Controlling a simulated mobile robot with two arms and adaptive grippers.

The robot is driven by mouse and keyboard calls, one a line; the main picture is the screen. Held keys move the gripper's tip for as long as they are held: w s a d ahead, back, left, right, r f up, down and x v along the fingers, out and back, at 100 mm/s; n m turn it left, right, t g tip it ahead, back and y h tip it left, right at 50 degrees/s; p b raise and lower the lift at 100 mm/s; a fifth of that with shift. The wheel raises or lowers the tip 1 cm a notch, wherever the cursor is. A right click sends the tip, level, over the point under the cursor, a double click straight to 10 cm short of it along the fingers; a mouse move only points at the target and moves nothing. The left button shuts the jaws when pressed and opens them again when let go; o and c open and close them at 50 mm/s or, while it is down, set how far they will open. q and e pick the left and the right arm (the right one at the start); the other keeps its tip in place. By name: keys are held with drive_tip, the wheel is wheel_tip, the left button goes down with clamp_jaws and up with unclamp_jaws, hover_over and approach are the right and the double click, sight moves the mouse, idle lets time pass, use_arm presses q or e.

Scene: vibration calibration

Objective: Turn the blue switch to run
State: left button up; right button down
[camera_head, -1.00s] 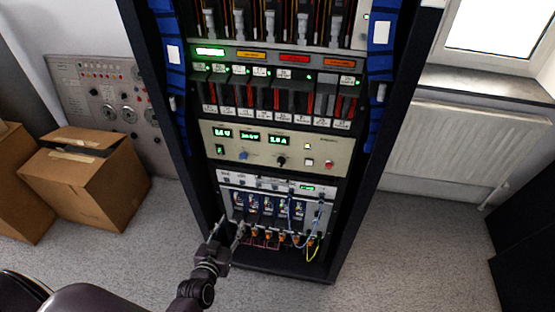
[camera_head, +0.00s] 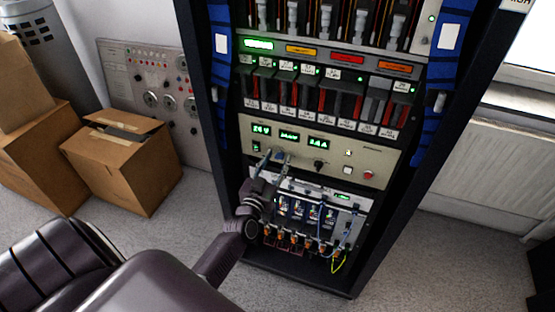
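The blue switch (camera_head: 278,154) is a small blue knob on the beige control panel (camera_head: 384,157) in the rack, below the green displays. My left gripper (camera_head: 277,160) is at the front of this panel, with its two fingers apart and pointing up at the knob. The knob shows small between the fingertips and is partly covered. I cannot tell whether the fingers touch it or which position it is set to. My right gripper is not in view.
A black knob (camera_head: 320,166) and a red button (camera_head: 368,175) sit on the same panel, right of the gripper. Below is a module (camera_head: 343,196) with blue and yellow cables. Cardboard boxes (camera_head: 122,165) stand on the floor at left. A radiator (camera_head: 497,170) is at right.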

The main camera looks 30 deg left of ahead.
use_arm(q)
drive_tip(key=shift+w, duration=0.15)
drive_tip(key=shift+c, duration=0.4)
clamp_jaws()
